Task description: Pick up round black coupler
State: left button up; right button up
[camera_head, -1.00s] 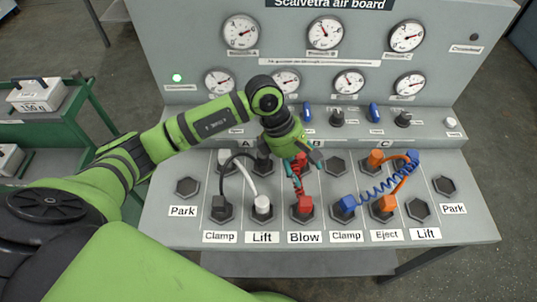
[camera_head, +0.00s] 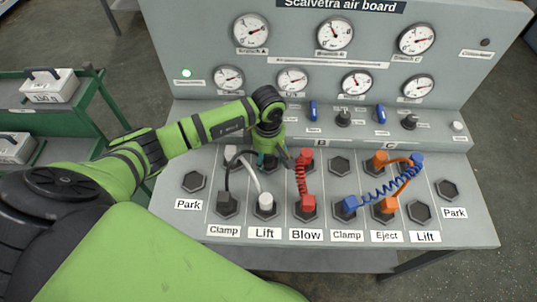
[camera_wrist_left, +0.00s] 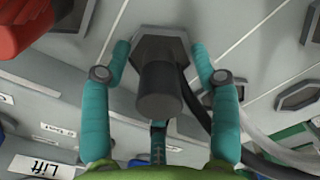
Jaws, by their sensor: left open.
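The round black coupler (camera_wrist_left: 160,90) stands in a hexagonal socket (camera_wrist_left: 158,42) in the left wrist view, with a black cord beside it. My left gripper (camera_wrist_left: 163,72) is open, its teal fingers on either side of the coupler. In the head view my left gripper (camera_head: 270,160) is over the upper socket row and hides most of this coupler. A square black coupler (camera_head: 227,202) sits in the lower row above a Clamp label. My right gripper is not in view.
White couplers (camera_head: 265,201) and a red coupler (camera_head: 308,203) with a coiled red hose stand close by. Blue (camera_head: 349,205) and orange (camera_head: 381,159) couplers with hoses are to the right. The Park sockets (camera_head: 194,182) at both ends are empty. Gauges line the upright panel behind.

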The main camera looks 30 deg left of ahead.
pick_arm(q)
grip_shut()
jog(key=shift+r, duration=0.1)
